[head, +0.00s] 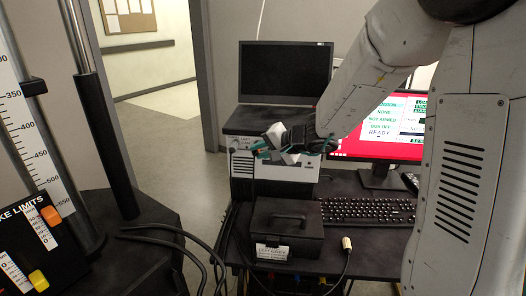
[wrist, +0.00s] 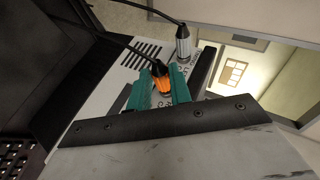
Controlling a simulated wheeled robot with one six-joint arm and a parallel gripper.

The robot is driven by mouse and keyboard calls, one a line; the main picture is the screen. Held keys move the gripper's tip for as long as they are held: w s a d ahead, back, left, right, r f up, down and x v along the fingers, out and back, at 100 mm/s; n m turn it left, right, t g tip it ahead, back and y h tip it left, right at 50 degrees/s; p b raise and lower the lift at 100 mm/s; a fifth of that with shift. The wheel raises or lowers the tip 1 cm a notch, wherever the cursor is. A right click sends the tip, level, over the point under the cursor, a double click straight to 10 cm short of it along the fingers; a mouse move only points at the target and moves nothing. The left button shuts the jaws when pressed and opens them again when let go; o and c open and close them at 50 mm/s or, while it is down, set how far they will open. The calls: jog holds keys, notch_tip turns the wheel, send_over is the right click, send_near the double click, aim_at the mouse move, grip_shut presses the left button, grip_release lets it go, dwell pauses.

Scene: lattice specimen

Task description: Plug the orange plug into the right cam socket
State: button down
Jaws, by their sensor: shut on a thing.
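The orange plug (wrist: 161,78) sits between the teal fingers of my gripper (wrist: 163,90) in the wrist view, with a black cable trailing from its back. My gripper is shut on it. In the head view, my gripper (head: 264,150) is at the upper front of the pale equipment box (head: 290,172). The box's panel with its vents and printed labels shows behind the fingers in the wrist view (wrist: 143,52). A silver plug (wrist: 183,46) with its own cable stands at the panel beside the orange one. The right cam socket is hidden, and I cannot tell whether the orange plug is in it.
A laptop-like dark screen (head: 286,72) stands above the box. A black case (head: 287,228), a keyboard (head: 366,210) and a red-screened monitor (head: 385,122) are close by. Black cables run at left.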

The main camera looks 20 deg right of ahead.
jog(key=shift+w+d, duration=0.15)
jog(key=shift+w, duration=0.15)
dwell(0.5)
jog(key=c, duration=0.7)
grip_release()
jog(key=shift+s+d+r, duration=0.1)
jog(key=shift+s, duration=0.05)
jog(key=shift+v, duration=2.35)
jog(key=shift+s, duration=0.1)
jog(key=v, duration=0.7)
jog(key=shift+s+d+r, duration=0.15)
jog(key=shift+s+r, duration=0.05)
jog(key=shift+s, duration=0.1)
